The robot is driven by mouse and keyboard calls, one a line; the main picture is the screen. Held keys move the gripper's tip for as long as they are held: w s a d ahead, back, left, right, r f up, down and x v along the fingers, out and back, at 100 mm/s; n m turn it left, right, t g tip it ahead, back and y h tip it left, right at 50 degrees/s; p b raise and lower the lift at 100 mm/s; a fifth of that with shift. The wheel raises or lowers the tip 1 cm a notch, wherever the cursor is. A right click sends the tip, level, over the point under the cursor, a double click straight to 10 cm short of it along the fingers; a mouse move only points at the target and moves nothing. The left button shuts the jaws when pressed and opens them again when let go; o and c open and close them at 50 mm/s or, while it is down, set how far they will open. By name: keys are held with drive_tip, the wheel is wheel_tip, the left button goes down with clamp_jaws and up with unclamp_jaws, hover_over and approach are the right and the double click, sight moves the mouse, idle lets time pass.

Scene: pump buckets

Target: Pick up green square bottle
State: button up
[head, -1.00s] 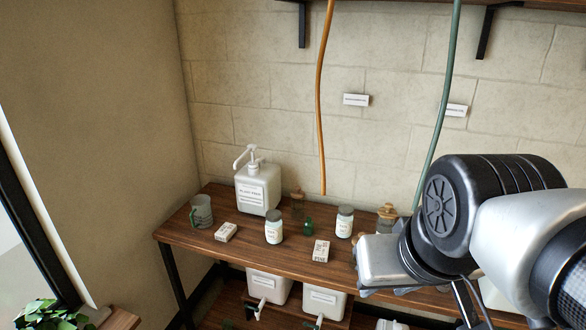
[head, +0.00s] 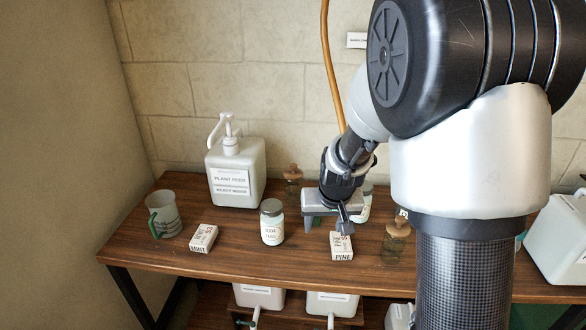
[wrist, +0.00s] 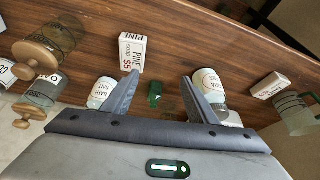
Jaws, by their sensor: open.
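The small green bottle (wrist: 155,92) stands on the wooden table and shows in the wrist view between my two fingers, nearer the left one. In the head view it is mostly or wholly hidden behind my gripper (head: 326,224). My gripper, also in the wrist view (wrist: 162,77), is open and empty, pointing down over the table with a finger on each side of the bottle in the picture. I cannot tell how far above the bottle the fingertips are. No contact with it is visible.
A corked glass bottle (head: 293,186), a MINT box (head: 203,238), a mug (head: 163,214) and a large pump container (head: 236,172) are further left. Another corked jar (head: 395,242) is right. Bare wood (head: 240,262) lies in front.

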drive_tip(key=x, duration=0.5)
drive_tip(key=shift+w+b, duration=0.25)
drive_tip(key=shift+b, duration=0.05)
drive_tip(key=w, duration=0.9)
drive_tip(key=shift+d, duration=0.25)
drive_tip(key=w, duration=0.2)
drive_tip(key=shift+w+d, duration=0.1)
drive_tip(key=shift+w, duration=0.25)
drive_tip(key=shift+b+x, duration=0.4)
drive_tip(key=shift+x, duration=0.8)
drive_tip(key=shift+w+f, duration=0.2)
drive_tip(key=shift+f, duration=0.15)
drive_tip(key=c, duration=1.2)
drive_tip(key=shift+r, duration=0.1)
drive_tip(key=shift+c, duration=0.2)
